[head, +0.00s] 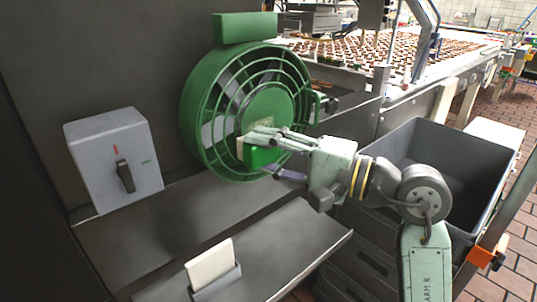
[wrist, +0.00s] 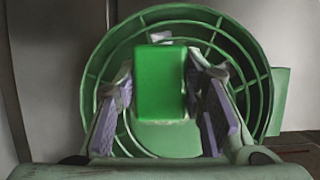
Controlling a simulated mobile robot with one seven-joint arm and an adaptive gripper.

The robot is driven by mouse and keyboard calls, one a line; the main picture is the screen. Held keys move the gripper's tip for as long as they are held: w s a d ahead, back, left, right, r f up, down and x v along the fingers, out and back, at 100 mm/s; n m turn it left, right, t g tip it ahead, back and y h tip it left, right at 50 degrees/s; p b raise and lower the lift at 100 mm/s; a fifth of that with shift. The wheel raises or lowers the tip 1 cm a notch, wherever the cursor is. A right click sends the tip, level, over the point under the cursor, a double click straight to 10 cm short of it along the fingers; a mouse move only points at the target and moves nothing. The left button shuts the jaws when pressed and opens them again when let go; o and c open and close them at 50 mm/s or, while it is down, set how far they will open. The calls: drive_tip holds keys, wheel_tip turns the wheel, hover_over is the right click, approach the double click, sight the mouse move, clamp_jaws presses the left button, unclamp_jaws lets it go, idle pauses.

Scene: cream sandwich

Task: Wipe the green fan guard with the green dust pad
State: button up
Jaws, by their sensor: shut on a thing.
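The green fan guard (head: 216,72) is a round cage of rings and spokes with a solid centre disc, upright against the dark wall. It also fills the wrist view (wrist: 250,62). My gripper (head: 268,152) is in front of the guard's lower middle, shut on the green dust pad (head: 262,157). The pad is a small green block with a pale face turned toward the guard. In the wrist view the pad (wrist: 160,82) sits between my purple-lined fingers (wrist: 161,110). I cannot tell whether its pale face touches the guard.
A grey switch box (head: 115,160) with a black handle stands left of the fan. A cream block stands in a grey holder (head: 213,275) on the front shelf. A dark grey bin (head: 405,145) is at right. A conveyor with sandwich biscuits (head: 385,50) lies behind.

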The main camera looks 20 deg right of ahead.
drive_tip(key=shift+w, duration=0.15)
drive_tip(key=shift+w+d+f+b, duration=0.15)
drive_tip(key=shift+d+b, duration=0.35)
drive_tip(key=shift+b, duration=0.15)
drive_tip(key=d+b, duration=0.1)
drive_tip(key=w+d, duration=0.1)
drive_tip(key=shift+d+b, duration=0.35)
drive_tip(key=shift+b, duration=0.55)
